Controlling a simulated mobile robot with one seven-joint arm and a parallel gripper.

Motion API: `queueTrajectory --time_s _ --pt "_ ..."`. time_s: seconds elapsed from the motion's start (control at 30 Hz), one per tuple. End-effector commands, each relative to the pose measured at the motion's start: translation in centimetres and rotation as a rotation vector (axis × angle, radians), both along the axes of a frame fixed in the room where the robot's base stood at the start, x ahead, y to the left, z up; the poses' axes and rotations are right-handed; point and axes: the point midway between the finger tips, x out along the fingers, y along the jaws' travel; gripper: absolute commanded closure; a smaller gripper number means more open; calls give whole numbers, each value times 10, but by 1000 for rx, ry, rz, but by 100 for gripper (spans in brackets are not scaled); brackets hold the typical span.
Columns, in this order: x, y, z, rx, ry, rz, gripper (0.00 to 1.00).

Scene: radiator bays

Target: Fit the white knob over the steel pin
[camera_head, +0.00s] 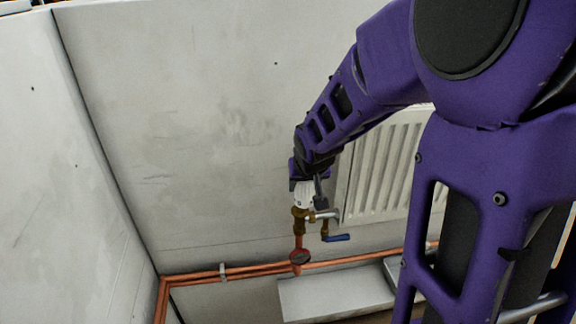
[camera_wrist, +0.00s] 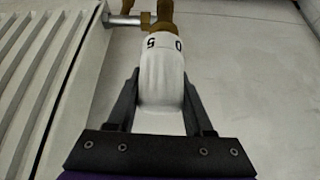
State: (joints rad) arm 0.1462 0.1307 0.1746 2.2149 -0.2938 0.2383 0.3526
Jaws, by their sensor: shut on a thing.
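The white knob (camera_wrist: 162,78) has black markings near its far rim and sits between the two fingers of my gripper (camera_wrist: 160,100) in the wrist view. My gripper is shut on it. In the head view the knob (camera_head: 303,196) shows just below my gripper (camera_head: 304,184), at the top of the brass valve (camera_head: 300,221). In the wrist view the knob's far rim is at the brass valve body (camera_wrist: 165,12). The steel pin is not visible. I cannot tell whether the knob is around it or only in line with it.
A white ribbed radiator (camera_head: 388,165) stands close to the right of the valve. The wall at left is bare.

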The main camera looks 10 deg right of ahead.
Motion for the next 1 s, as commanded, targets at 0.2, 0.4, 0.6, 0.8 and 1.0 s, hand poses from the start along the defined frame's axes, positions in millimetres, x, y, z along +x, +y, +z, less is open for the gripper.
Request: queueTrajectory --time_s 0.2,0.4,0.6,0.8,1.0 --pt "22 0 -7 0 0 2 100" --pt "38 0 -20 0 0 0 100" --pt "38 0 -30 0 -1 0 100" --pt "38 0 -30 0 -1 0 100" --pt "38 0 -32 -1 -1 1 100"
